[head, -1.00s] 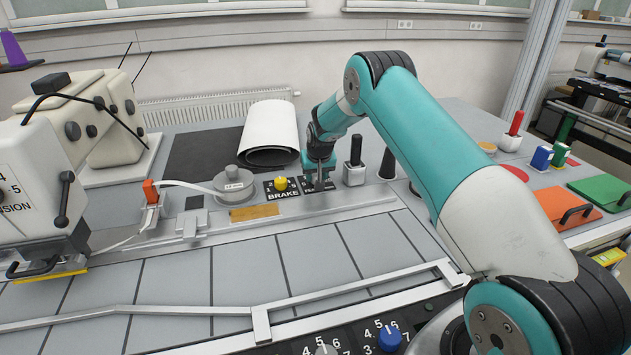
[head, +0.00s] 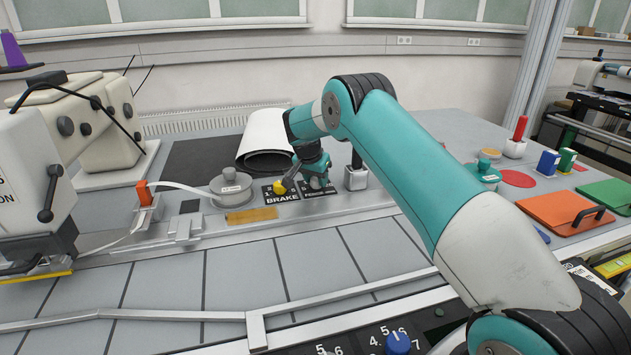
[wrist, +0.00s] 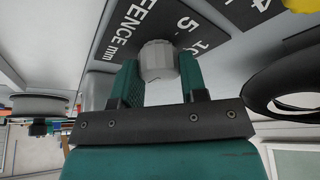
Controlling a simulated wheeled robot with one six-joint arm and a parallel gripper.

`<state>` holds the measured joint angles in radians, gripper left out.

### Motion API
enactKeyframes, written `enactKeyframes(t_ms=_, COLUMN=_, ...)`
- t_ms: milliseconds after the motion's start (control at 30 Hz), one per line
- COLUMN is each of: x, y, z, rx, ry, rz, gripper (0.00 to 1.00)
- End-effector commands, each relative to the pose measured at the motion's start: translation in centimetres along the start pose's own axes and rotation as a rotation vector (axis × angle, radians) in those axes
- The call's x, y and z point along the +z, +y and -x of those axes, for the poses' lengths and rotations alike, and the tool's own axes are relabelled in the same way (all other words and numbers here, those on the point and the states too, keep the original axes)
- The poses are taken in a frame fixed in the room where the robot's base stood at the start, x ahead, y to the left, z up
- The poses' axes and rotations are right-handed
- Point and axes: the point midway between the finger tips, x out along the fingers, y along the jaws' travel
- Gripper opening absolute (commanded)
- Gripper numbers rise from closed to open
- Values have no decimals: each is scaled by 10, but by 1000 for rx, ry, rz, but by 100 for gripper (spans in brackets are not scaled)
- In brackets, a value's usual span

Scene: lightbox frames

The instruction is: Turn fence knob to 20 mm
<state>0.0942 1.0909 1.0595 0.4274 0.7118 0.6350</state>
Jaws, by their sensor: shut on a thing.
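The fence knob (wrist: 158,60) is a light grey, faceted knob on a black plate (wrist: 128,35) marked "FENCE mm" in the wrist view. My gripper (wrist: 158,76) has one finger on each side of the knob and is shut on it. The marks 5 and 10 show on the plate near the knob. No 20 mark and no pointer can be made out. In the head view my gripper (head: 316,181) stands over the black fence plate (head: 319,192), and hides the knob.
The brake plate (head: 283,196) with its yellow knob (head: 281,187) is close to the left of my gripper. A grey block with a black handle (head: 356,177) stands close on the right. The tiled bed in front is clear.

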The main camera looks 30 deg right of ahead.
Motion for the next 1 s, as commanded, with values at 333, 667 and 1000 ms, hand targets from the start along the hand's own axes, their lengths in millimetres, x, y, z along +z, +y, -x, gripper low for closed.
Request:
enactKeyframes(t_ms=333, x=1, y=-2, z=1, rx=7, ry=-1, rz=-22, gripper=16)
enactKeyframes(t_ms=667, x=1, y=-2, z=1, rx=7, ry=0, rz=-21, gripper=64)
enactKeyframes(t_ms=1000, x=-1, y=0, z=3, rx=8, ry=1, rz=-23, gripper=64)
